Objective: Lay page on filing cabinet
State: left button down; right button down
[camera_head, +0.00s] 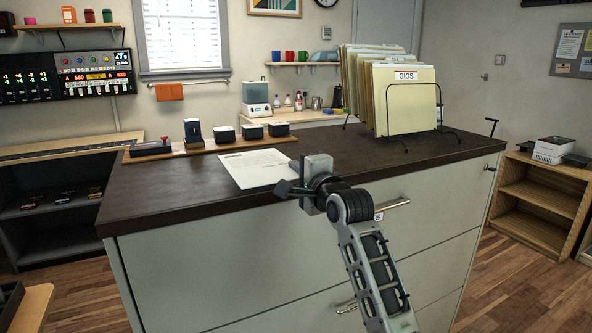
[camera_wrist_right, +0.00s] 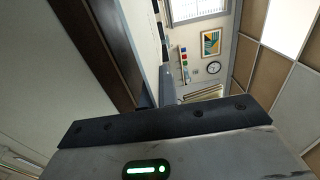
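The white page (camera_head: 255,168), with small print near its far left corner, lies on the dark top of the filing cabinet (camera_head: 180,183), close to the front edge. My right gripper (camera_head: 297,186) is at the cabinet's front edge, at the page's right end, and overlaps that end in the picture. Whether it touches the page or its fingers are open or shut is not clear. In the right wrist view a dark gripper part (camera_wrist_right: 165,122) crosses the lower picture, and the cabinet's dark edge (camera_wrist_right: 95,45) runs down the left. My left gripper is not in view.
A wire rack (camera_head: 437,118) of folders marked GIGS stands on the cabinet's right part. Along the back left edge is a wooden strip (camera_head: 205,146) with several small dark items. The cabinet top between page and rack is clear. A drawer handle (camera_head: 397,204) sticks out in front.

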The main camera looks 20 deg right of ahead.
aim_at(293, 182)
jog(key=shift+w+f+b, duration=0.6)
jog(key=shift+f+b, duration=0.35)
jog(key=shift+b, duration=0.15)
jog(key=shift+w+f+b, duration=0.55)
jog(key=shift+f+b, duration=0.35)
jog(key=shift+b, duration=0.15)
jog(key=shift+w, duration=0.2)
jog(key=shift+w+a+f, duration=0.15)
jog(key=shift+w+f, duration=0.15)
jog(key=shift+w, duration=0.35)
jog(key=c, duration=1.6)
grip_release()
jog(key=shift+a, duration=0.1)
jog(key=shift+s+f, duration=0.1)
jog(key=shift+f, duration=0.1)
jog(key=s+r, duration=0.2)
jog(key=s, duration=1.3)
jog(key=shift+s+d, duration=0.4)
